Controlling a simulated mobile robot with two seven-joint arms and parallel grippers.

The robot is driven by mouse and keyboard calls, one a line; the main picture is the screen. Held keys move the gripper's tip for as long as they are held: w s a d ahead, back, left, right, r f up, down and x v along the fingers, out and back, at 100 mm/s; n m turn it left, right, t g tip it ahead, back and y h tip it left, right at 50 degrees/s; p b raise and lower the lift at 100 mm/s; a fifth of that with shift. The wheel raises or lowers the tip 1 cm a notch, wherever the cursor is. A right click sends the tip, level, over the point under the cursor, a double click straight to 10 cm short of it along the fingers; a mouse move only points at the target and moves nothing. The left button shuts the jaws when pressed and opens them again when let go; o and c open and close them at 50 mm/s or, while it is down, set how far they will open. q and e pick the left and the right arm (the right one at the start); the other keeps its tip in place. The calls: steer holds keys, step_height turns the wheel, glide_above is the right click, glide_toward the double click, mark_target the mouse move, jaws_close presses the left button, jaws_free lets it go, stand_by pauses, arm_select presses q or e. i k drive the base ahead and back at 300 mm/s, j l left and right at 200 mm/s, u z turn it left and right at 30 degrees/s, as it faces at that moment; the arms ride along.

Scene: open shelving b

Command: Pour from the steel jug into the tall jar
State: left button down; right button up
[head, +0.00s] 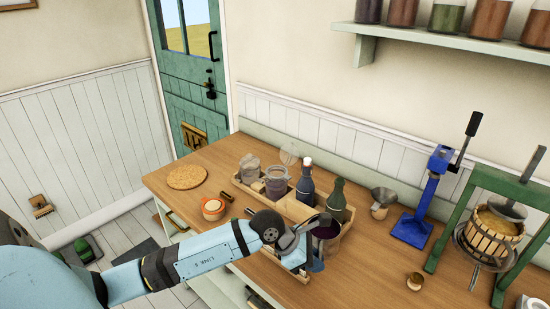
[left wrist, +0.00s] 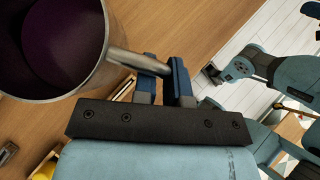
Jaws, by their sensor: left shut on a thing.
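The steel jug (head: 326,231) stands at the front right of the wooden crate, with dark purple contents in its mouth. In the left wrist view the jug (left wrist: 98,75) fills the upper left, and its handle runs to my blue fingertips. My left gripper (head: 298,230) is shut on that handle; its fingers also show in the left wrist view (left wrist: 163,80). A clear glass jar (head: 277,184), likely the tall jar, stands in the crate left of the bottles, apart from the jug. My right arm's dark end (left wrist: 214,74) shows small in the left wrist view; its jaw state is unclear.
The wooden crate (head: 297,209) holds two dark bottles (head: 306,184) and another glass jar (head: 250,168). A metal funnel (head: 382,197), blue press (head: 412,228) and fruit press (head: 490,235) stand right.

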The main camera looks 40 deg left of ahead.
mark_target(274, 191)
steer(key=k+j, duration=0.35)
steer(key=j+z, duration=0.1)
steer(key=j, duration=0.25)
steer(key=k+j, duration=0.15)
steer(key=j, duration=0.2)
steer(key=j+z, duration=0.15)
steer(key=j, duration=0.45)
steer(key=i+j+z, duration=0.15)
steer(key=j, duration=1.05)
steer(key=k, duration=0.05)
